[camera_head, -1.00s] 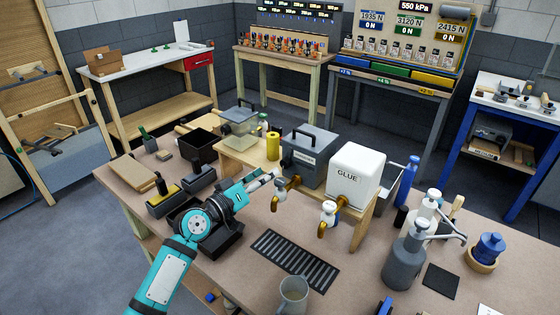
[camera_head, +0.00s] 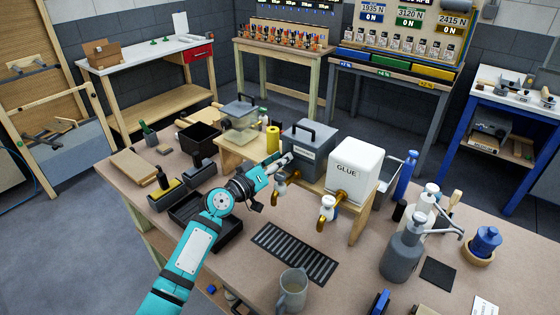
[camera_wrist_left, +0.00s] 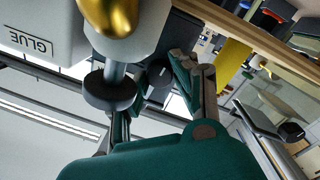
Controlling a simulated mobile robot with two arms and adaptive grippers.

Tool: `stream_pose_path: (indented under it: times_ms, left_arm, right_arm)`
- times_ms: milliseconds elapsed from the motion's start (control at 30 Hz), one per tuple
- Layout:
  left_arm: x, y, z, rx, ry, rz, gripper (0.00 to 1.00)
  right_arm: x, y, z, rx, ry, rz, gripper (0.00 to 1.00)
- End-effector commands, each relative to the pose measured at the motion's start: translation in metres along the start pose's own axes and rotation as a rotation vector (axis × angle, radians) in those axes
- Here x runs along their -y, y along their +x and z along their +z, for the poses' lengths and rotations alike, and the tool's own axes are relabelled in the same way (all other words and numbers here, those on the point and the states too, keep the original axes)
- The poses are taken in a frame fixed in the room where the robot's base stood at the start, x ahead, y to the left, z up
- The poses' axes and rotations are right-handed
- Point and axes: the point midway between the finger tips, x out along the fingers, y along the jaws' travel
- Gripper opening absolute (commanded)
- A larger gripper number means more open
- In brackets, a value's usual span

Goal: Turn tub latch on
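The grey lidded tub (camera_head: 312,158) with a black top handle stands on a wooden riser, with a brass tap (camera_head: 280,190) at its front. My left gripper (camera_head: 284,161) reaches the tub's left front side and covers that part, so the latch is hidden or too small to make out in the head view. In the left wrist view my gripper (camera_wrist_left: 158,105) has its fingers apart. A dark round knob (camera_wrist_left: 112,90) on a grey stem shows close by the fingers; I cannot tell if they touch it. My right gripper is not in view.
The white GLUE container (camera_head: 356,167) stands right of the tub. A black slotted grate (camera_head: 294,254) and a grey mug (camera_head: 292,291) are in front. A dark tray (camera_head: 207,228) lies below my left arm. Pump bottles (camera_head: 403,252) stand at the right.

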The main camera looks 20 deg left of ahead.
Motion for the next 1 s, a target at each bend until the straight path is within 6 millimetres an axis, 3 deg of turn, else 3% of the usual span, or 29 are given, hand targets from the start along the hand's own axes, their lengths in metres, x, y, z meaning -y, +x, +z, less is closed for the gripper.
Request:
stream_pose_path:
  times_ms: [133,667,700,867,1000]
  left_arm:
    - [0.0007,-0.0003,0.0000,0.000,0.000,-0.001,0.00]
    - [0.0010,-0.0003,0.0000,-0.009,-0.133,0.005,0.00]
    - [0.0010,-0.0003,0.0000,-0.009,-0.133,0.005,0.29]
    - [0.0010,-0.0003,0.0000,-0.009,-0.132,0.005,0.50]
    - [0.0009,-0.0002,0.0000,-0.009,-0.132,0.005,0.51]
  right_arm:
    - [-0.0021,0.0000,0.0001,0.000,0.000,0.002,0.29]
    - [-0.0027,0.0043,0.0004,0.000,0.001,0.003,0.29]
    - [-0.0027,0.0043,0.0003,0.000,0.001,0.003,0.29]
    - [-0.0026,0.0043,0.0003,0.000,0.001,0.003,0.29]
    - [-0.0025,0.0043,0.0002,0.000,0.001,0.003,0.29]
